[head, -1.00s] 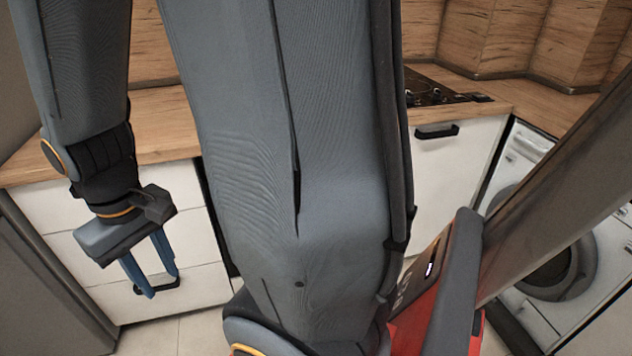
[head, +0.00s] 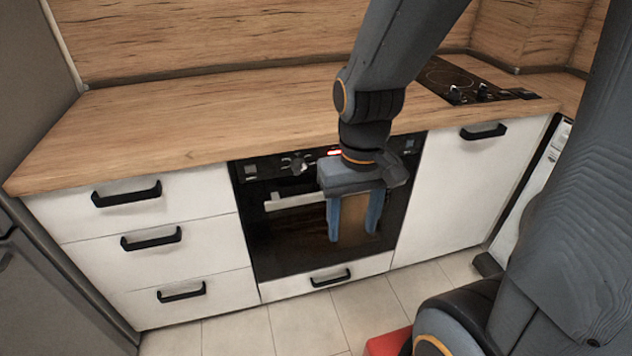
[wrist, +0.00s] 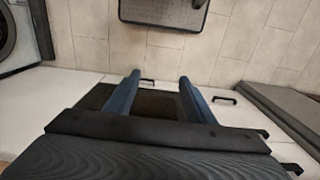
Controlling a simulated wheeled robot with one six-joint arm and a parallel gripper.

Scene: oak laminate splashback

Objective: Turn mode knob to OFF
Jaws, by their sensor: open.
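A black built-in oven (head: 285,225) sits under the wood counter in the head view, with a light bar handle (head: 295,200). Its control panel has a knob (head: 296,164) left of a small red display (head: 334,152); whether this is the mode knob I cannot tell, and its markings are too small to read. My gripper (head: 353,236) hangs in front of the oven's right half, open and empty, fingers pointing down. It hides part of the panel and door. In the wrist view my gripper (wrist: 158,82) is open, with the dark oven front (wrist: 158,103) behind its fingers.
White drawers (head: 150,240) with black handles stand left of the oven, and a white cabinet (head: 450,190) right of it. A hob (head: 455,80) with knobs is on the counter (head: 220,110). The tiled floor (head: 305,325) in front is partly clear.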

